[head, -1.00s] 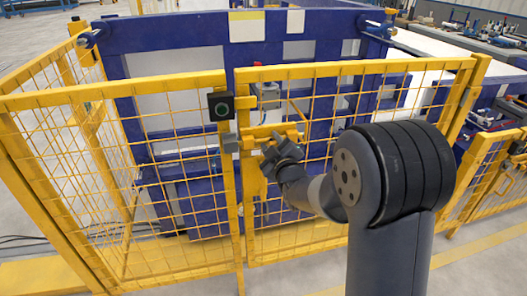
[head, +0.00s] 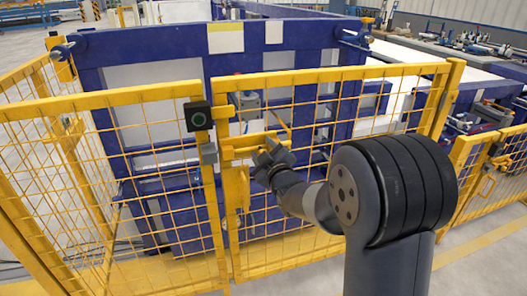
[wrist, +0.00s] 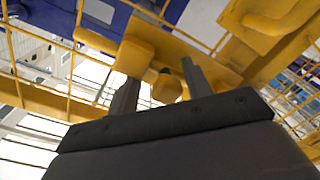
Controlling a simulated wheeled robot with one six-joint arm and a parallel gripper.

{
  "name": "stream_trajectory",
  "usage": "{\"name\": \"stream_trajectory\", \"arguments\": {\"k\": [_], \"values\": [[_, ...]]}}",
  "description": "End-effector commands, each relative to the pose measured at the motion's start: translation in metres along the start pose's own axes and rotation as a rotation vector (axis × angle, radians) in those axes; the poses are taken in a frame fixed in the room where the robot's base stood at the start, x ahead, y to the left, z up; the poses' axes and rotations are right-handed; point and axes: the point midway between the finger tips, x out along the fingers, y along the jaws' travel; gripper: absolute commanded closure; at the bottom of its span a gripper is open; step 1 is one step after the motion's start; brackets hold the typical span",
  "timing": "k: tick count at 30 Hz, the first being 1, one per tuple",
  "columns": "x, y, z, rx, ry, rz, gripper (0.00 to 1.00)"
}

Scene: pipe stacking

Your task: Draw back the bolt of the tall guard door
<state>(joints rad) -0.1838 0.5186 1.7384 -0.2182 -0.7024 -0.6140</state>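The tall guard door (head: 330,75) is a yellow framed mesh panel, right of the post in the head view. Its yellow bolt (head: 250,140) lies across the door's left edge beside the post. How far it reaches into the post side is too small to tell. My gripper (head: 270,155) is just right of and in front of the bolt, partly covering it. In the wrist view my gripper (wrist: 160,85) has its two dark fingers apart, with a yellow knob (wrist: 167,88) showing between them. I cannot tell whether the fingers touch it.
A blue machine frame (head: 170,40) stands behind the mesh. A lower yellow gate (head: 490,165) is at the right.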

Motion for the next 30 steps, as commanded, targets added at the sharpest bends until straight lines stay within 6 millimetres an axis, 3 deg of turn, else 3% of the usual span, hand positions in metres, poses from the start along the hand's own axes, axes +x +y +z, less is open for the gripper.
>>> {"name": "stream_trajectory", "arguments": {"k": [8,21,30], "values": [[-0.015,-0.002,0.001,-0.002,-0.001,-0.002,0.53],[-0.090,0.000,0.001,0.000,-0.001,0.002,0.53],[-0.108,0.001,0.001,0.000,-0.001,0.001,0.53]]}}
